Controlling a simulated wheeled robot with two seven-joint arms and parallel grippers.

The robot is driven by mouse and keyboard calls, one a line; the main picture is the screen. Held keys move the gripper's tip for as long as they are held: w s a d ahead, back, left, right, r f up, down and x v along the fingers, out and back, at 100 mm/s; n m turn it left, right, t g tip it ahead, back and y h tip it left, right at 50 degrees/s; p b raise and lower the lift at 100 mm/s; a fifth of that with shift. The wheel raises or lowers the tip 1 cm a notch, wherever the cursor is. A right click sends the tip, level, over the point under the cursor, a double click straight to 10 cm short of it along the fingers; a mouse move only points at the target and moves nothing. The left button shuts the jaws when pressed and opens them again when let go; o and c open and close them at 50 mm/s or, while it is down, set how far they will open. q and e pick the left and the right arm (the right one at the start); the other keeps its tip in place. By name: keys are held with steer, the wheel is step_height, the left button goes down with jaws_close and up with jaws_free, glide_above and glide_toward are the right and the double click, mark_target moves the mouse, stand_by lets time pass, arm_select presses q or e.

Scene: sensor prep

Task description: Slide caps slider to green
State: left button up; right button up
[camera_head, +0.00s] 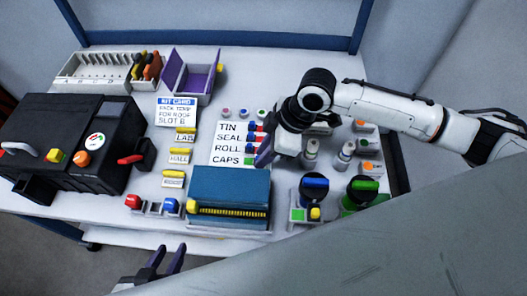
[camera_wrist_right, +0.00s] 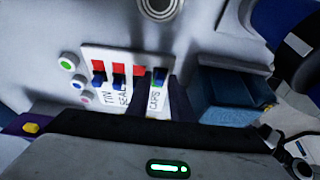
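My left gripper (camera_head: 169,259) is open and empty at the table's front edge.
A blue box (camera_head: 232,184) with a yellow front strip stands just in front of the panel. A black machine (camera_head: 70,135) fills the left. Small round buttons (camera_head: 244,112) lie behind the panel.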

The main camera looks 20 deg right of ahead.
steer(key=p+v, duration=0.2)
steer(key=v, duration=0.8)
steer(key=shift+d+r, duration=0.1)
